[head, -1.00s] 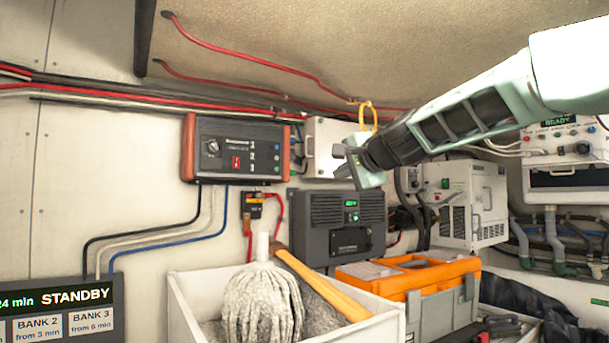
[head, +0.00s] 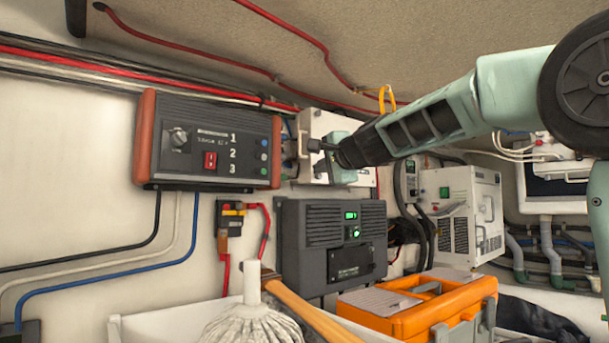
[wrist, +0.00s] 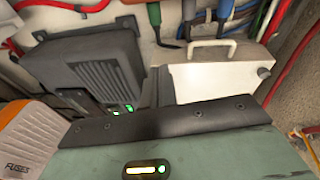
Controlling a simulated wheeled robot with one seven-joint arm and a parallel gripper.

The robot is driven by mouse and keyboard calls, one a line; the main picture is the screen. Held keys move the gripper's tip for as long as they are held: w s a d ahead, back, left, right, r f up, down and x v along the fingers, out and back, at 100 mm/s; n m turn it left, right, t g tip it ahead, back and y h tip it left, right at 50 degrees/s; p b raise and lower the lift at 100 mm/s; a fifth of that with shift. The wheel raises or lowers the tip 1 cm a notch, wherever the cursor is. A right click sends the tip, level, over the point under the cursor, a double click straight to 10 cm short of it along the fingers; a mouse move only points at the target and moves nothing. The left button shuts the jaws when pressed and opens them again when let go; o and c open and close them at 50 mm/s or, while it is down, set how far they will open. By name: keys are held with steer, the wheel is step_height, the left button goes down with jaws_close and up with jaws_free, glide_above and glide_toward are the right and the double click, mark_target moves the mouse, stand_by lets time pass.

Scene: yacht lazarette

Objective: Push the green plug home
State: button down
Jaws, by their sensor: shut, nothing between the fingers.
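Whether the tips touch anything is unclear.
A dark louvred unit (head: 308,225) with green lights hangs below. An orange-lidded toolbox (head: 400,322) and a mop (head: 253,285) stand low in front. Red cables (head: 270,75) run along the wall and overhead. A white vented cabinet (head: 455,185) is to the right.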

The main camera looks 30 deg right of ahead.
mark_target(303, 175)
steer(key=w, duration=0.3)
steer(key=w+p, duration=0.1)
steer(key=w, duration=0.2)
steer(key=w+f, duration=0.1)
steer(key=w, duration=0.2)
steer(key=shift+w+p, duration=0.2)
steer(key=shift+p, duration=0.1)
steer(key=shift+f, duration=0.1)
steer(key=shift+w+a, duration=0.1)
steer(key=shift+a, duration=0.65)
